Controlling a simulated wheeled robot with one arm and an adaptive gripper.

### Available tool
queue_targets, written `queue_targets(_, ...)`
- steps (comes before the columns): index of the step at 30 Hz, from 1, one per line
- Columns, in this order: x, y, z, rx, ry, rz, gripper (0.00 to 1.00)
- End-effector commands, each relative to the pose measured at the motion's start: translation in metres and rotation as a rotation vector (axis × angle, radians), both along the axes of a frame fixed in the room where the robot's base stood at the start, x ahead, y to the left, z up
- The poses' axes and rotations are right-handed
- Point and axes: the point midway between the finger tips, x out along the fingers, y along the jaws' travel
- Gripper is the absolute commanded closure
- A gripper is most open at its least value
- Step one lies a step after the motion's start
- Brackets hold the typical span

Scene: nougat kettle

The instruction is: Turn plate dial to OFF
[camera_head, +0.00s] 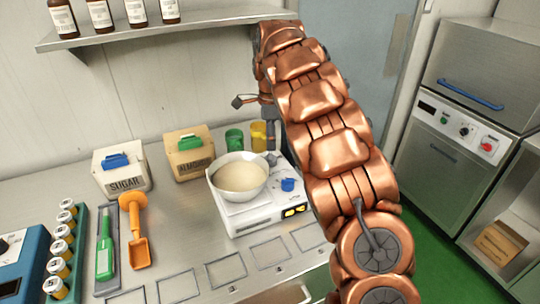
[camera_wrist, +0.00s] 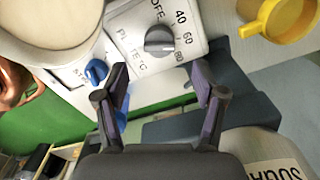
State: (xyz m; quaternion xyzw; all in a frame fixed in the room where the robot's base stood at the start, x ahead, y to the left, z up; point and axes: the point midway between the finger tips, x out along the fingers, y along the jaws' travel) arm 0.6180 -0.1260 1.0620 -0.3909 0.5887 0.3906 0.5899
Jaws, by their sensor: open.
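The grey plate dial (camera_wrist: 159,42) is in the wrist view, on the white face of the hot plate. OFF, 40, 60 and 80 are printed around it. Its raised bar lies roughly sideways; I cannot tell which mark it points to. My gripper (camera_wrist: 158,80) is open and empty, its two dark fingers apart, with the dial ahead between and beyond the tips, not touched. In the head view the white hot plate (camera_head: 262,215) stands on the counter, and my gripper is partly hidden by my copper arm. A blue knob (camera_wrist: 96,70) sits beside the dial.
A bowl of pale mixture (camera_head: 240,178) rests on the hot plate. A yellow cup (camera_head: 258,134) and a green cup (camera_head: 234,139) stand behind. Sugar (camera_head: 121,172) and almond (camera_head: 190,155) boxes are to the left. A shelf (camera_head: 160,30) with bottles runs above the counter.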

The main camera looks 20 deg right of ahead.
Motion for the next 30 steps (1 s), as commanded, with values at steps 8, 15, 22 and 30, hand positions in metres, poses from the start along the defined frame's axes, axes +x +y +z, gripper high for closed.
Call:
queue_targets(8, -0.002, 0.000, -0.031, -0.001, 0.005, 0.000, 0.31)
queue_targets(15, -0.002, -0.001, -0.059, 0.000, 0.006, -0.001, 0.31)
queue_targets(22, -0.001, 0.000, -0.070, -0.001, 0.001, 0.001, 0.31)
queue_targets(30, -0.001, 0.000, -0.070, -0.001, 0.001, 0.001, 0.35)
